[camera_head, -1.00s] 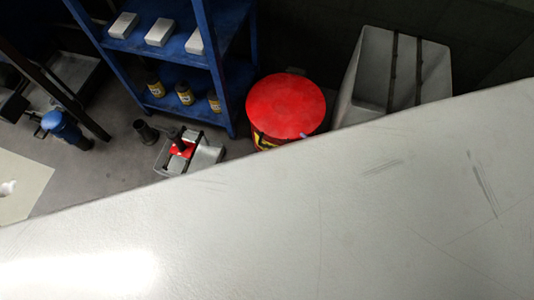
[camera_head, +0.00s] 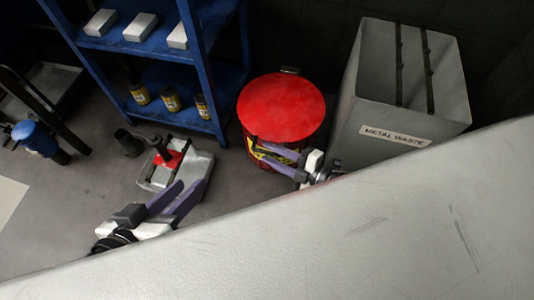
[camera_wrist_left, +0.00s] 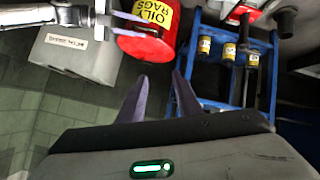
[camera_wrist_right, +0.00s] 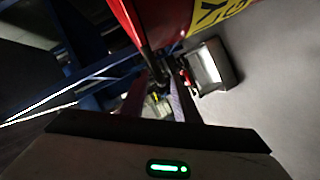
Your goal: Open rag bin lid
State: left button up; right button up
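The rag bin (camera_head: 262,150) is a red round can with a yellow label, and its flat red lid (camera_head: 282,105) is closed. The left wrist view shows the bin (camera_wrist_left: 150,45) with "OILY RAGS" on the label. My right gripper (camera_head: 252,146) is open at the bin's front, its fingers over the label area just below the lid rim. I cannot tell whether they touch. In the right wrist view its fingers (camera_wrist_right: 158,85) are apart, with the red bin wall close above. My left gripper (camera_head: 194,182) is open and empty, left of and nearer than the bin.
A grey metal waste bin (camera_head: 385,134) stands right of the rag bin. A blue shelf (camera_head: 212,62) with bottles and white boxes stands left. A grey tray with a red-topped tool (camera_head: 200,164) lies near my left gripper. A pale slanted surface (camera_head: 400,230) fills the foreground.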

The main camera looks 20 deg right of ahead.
jog(key=shift+x, duration=1.05)
jog(key=shift+c, duration=0.3)
grip_shut()
